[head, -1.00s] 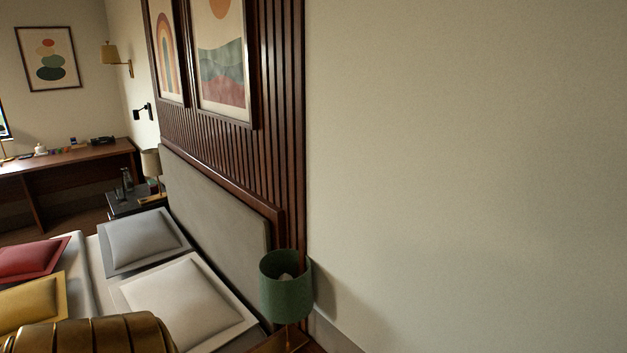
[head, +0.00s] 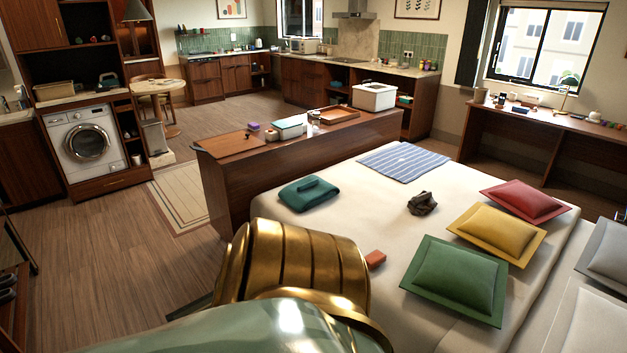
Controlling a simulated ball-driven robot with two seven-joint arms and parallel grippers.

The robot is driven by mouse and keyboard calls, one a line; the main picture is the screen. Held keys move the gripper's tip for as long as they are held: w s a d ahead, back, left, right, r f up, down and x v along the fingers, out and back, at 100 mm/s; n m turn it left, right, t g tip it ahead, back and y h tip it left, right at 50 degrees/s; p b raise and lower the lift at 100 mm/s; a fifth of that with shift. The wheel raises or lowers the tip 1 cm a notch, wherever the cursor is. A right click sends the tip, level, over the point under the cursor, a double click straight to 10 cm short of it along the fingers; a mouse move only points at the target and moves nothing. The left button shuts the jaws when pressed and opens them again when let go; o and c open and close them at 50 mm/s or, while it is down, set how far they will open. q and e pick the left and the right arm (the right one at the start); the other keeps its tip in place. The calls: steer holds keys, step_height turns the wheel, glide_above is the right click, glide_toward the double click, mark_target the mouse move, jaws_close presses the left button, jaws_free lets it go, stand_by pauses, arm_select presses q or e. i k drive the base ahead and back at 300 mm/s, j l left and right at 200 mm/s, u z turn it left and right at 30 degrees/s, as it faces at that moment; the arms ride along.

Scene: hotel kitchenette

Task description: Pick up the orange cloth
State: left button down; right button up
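I see nothing in the head view that I can identify for sure as the orange cloth. A small orange-red item (head: 375,260) lies on the bed, right beside the outline of my brass-coloured arm part. Part of it may be hidden by my arm, and I cannot tell whether it is cloth or a block. Neither of my grippers shows in the view.
The bed (head: 345,205) also holds a teal folded cloth (head: 308,194), a dark crumpled item (head: 422,203), a striped blue cloth (head: 404,161) and several cushions. A wooden console (head: 260,183) stands at its foot. Wooden floor (head: 110,240) is open at left.

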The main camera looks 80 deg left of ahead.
mark_target(375, 257)
steer(key=u, duration=2.25)
steer(key=i+j+u, duration=0.15)
steer(key=i, duration=0.15)
